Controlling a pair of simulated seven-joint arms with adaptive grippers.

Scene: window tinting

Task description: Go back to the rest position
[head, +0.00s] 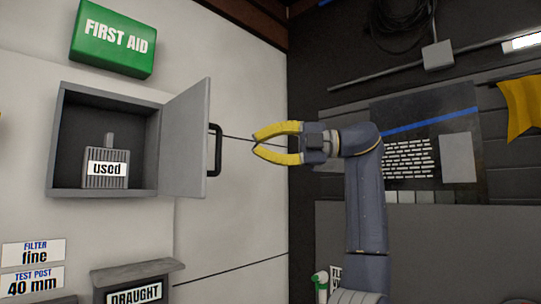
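The grey cabinet (56,145) holds a ribbed grey block labelled "used" (106,170).
A green FIRST AID box (114,36) is above the cabinet. A grey box labelled DRAUGHT (137,280) stands below, with FILTER fine (33,252) and TEST POST 40 mm (32,281) labels to its left. A yellow cloth (520,105) hangs at right. Pale wall below the door is clear.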

